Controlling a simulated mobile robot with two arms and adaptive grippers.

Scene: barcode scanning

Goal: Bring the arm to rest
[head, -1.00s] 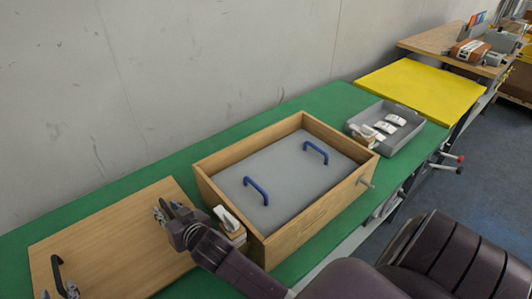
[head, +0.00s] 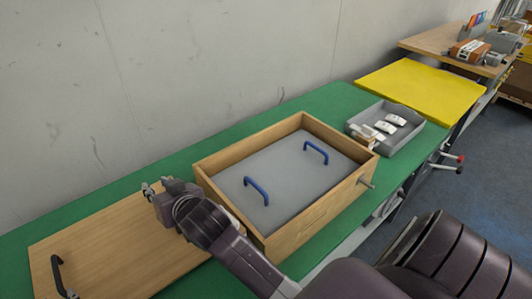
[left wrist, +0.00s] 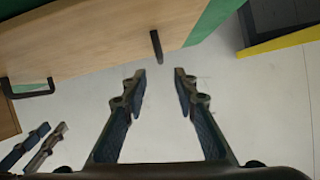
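My right gripper (head: 155,186) is above the back edge of a wooden lid (head: 110,240) on the green table, left of the wooden crate. Its fingertips look apart, with nothing between them. My left gripper (left wrist: 161,76) is open and empty in the left wrist view, over pale floor beside the wooden lid (left wrist: 110,40). In the head view, only a small part of it may show at the bottom left edge. My right arm hides the area at the crate's near left corner.
The wooden crate (head: 283,243) holds a grey panel (head: 285,165) with blue handles. A grey tray (head: 402,143) with several white items stands right of it. A yellow mat (head: 425,88) lies beyond. The lid has a black handle (head: 58,275). The green table (head: 175,155) is clear behind the crate.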

